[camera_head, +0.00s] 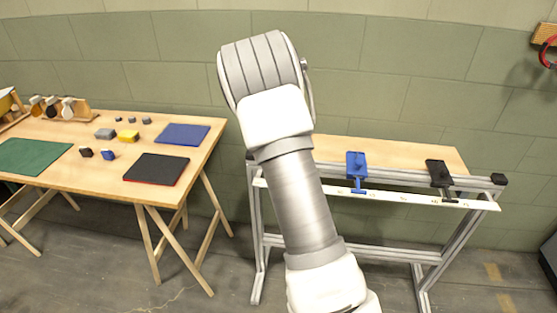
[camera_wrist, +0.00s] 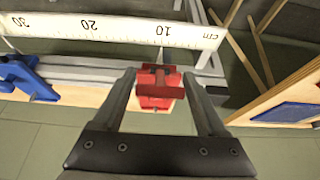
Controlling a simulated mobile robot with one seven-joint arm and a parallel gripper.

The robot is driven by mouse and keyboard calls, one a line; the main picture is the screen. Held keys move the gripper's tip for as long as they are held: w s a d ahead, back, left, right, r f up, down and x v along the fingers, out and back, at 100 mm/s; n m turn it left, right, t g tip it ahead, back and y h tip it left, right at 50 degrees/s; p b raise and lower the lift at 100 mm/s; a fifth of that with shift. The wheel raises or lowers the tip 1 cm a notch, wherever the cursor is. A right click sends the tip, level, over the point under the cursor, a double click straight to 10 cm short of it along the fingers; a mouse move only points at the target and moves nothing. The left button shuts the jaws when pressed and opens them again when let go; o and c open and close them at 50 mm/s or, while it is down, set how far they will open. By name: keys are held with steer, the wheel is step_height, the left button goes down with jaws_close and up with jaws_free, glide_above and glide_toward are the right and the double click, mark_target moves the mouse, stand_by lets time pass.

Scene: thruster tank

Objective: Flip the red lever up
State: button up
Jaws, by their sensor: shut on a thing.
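The red lever (camera_wrist: 160,92) shows in the wrist view, between the two fingers of my gripper (camera_wrist: 160,84). My gripper is shut on it, with one finger at each side. The lever has a red crossbar and sits at the wooden bench top's edge, near the low end of the ruler. Its exact tilt is hard to tell from this angle. In the head view my arm hides both the red lever and my gripper.
A blue lever (camera_head: 357,172) and a black lever (camera_head: 440,178) stand further right along the rail. A white ruler (camera_head: 410,196) runs along the bench (camera_head: 400,153) front. A wooden table (camera_head: 110,180) with mats and small blocks stands left.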

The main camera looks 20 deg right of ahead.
steer(key=shift+w+d+r+g+y+p, duration=0.2)
steer(key=shift+w+g+y+p, duration=0.1)
steer(key=shift+g+y+p, duration=0.3)
steer(key=o, duration=1.3)
steer(key=p+v, duration=0.2)
steer(key=v, duration=1.5)
steer(key=shift+w+r, duration=0.2)
steer(key=shift+r, duration=0.05)
steer(key=shift+a, duration=0.15)
